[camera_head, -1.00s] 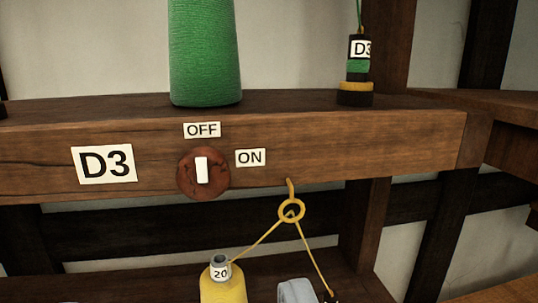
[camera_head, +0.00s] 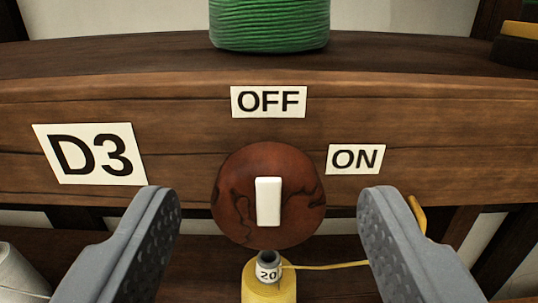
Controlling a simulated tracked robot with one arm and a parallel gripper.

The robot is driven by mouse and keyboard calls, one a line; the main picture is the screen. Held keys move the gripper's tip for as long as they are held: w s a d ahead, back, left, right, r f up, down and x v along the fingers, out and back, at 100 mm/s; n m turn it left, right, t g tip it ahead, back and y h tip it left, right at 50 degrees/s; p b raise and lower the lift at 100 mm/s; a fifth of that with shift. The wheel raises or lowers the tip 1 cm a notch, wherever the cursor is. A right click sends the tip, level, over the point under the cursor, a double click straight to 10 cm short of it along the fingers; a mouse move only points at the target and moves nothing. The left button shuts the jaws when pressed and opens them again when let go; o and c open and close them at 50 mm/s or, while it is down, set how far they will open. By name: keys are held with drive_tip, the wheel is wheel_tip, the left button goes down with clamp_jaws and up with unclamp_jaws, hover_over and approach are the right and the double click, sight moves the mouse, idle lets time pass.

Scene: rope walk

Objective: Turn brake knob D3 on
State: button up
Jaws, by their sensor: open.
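The brake knob (camera_head: 236,200) is a round reddish-brown disc on the front of a wooden beam. Its white bar (camera_head: 268,202) stands upright, in line with the OFF label (camera_head: 268,102) above it. The ON label (camera_head: 355,159) is to the knob's upper right. The D3 label (camera_head: 91,154) is on the beam to the left. My gripper (camera_head: 269,208) is open and empty, with one grey finger on each side of the knob. The fingers look apart from the knob, nearer to the camera.
A yellow bobbin marked 20 (camera_head: 268,284) stands below, with yellow thread running right. A yellow hook (camera_head: 417,214) shows behind the right finger. A pale spool (camera_head: 18,274) is at lower left.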

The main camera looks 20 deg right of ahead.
drive_tip(key=shift+x, duration=0.9)
